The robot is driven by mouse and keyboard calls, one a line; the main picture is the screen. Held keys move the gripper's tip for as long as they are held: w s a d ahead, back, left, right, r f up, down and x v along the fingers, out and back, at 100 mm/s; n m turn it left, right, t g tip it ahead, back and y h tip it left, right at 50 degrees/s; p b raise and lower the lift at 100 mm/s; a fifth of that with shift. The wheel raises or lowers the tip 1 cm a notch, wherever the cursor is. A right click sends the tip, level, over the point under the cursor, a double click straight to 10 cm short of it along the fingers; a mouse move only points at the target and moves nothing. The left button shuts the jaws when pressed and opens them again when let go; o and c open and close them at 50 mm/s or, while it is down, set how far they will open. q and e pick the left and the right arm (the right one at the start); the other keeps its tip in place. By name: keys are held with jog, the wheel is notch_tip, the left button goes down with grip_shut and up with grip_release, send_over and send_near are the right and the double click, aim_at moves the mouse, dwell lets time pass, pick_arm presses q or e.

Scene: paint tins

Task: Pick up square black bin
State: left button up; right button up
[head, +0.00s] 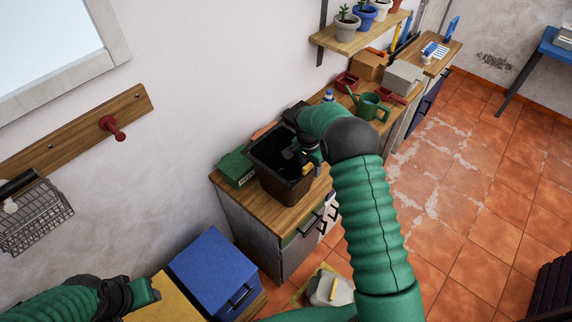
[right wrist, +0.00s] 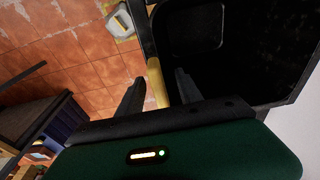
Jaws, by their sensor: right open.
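The square black bin (head: 283,188) stands upright on the wooden top of a cabinet against the wall, its open mouth facing up. In the right wrist view the bin (right wrist: 255,65) fills the upper right with its dark inside. My right gripper (head: 309,156) is at the bin's right side, partly hidden by my arm. In the right wrist view its jaws (right wrist: 158,90) are open, one finger over the bin's inside and the other outside its rim; contact cannot be told. My left gripper (head: 143,291) is at the lower left, away from the bin; its opening is unclear.
A green box (head: 236,169) sits left of the bin on the cabinet top (head: 285,216). A green watering can (head: 369,106) and red trays stand beyond it. A blue box (head: 212,270) is below. A shelf with potted plants (head: 346,25) hangs above. The tiled floor at right is mostly clear.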

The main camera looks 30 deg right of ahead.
jog(key=shift+w+f, duration=0.1)
jog(key=shift+f, duration=0.35)
grip_shut()
dwell(1.1)
